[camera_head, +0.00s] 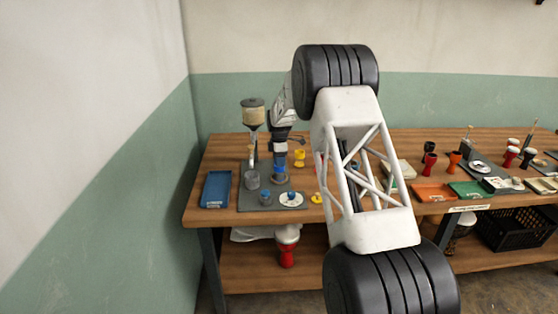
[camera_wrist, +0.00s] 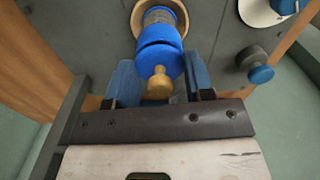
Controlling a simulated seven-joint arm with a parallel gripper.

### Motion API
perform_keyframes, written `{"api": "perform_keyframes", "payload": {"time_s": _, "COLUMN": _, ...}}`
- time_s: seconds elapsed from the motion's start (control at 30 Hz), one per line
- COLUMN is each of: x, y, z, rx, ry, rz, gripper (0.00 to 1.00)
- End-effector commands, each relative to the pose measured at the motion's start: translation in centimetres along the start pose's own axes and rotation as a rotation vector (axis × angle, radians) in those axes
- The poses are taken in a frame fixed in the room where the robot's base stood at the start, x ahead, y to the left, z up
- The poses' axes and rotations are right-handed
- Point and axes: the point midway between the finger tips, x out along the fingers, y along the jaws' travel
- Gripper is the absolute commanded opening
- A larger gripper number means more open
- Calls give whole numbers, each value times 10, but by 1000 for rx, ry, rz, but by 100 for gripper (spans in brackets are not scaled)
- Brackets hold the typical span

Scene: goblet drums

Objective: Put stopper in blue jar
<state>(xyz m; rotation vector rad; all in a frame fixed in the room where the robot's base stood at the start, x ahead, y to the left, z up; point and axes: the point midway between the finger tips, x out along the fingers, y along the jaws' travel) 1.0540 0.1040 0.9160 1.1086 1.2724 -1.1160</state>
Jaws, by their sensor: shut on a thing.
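My gripper (camera_wrist: 160,84) is shut on the wooden knob of a blue stopper (camera_wrist: 158,84). The knob is between the two blue fingers, pointing toward the wrist camera. Directly beyond the stopper in the wrist view is the blue jar (camera_wrist: 156,34), with a blue upper part, a greyish body and a round wooden base. The stopper overlaps the jar's top; I cannot tell whether it is seated or just above. In the head view the blue jar (camera_head: 279,171) stands on the grey mat below my gripper (camera_head: 280,150), where the stopper is too small to make out.
A grey cup (camera_head: 252,180) stands left of the jar, and a blue tray (camera_head: 216,189) lies farther left. A small blue-topped grey piece (camera_head: 265,198), a white plate (camera_head: 291,200) and a yellow piece (camera_head: 317,198) are in front. A yellow goblet (camera_head: 299,155) is behind right.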

Motion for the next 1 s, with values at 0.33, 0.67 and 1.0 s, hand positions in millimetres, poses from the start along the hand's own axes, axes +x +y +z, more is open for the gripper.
{"api": "perform_keyframes", "payload": {"time_s": 0.33, "x": 0, "y": 0, "z": 0, "rx": 0, "ry": 0, "rz": 0, "gripper": 67}}
{"api": "perform_keyframes", "payload": {"time_s": 0.67, "x": 0, "y": 0, "z": 0, "rx": 0, "ry": 0, "rz": 0, "gripper": 87}}
{"api": "perform_keyframes", "payload": {"time_s": 1.0, "x": 0, "y": 0, "z": 0, "rx": 0, "ry": 0, "rz": 0, "gripper": 100}}
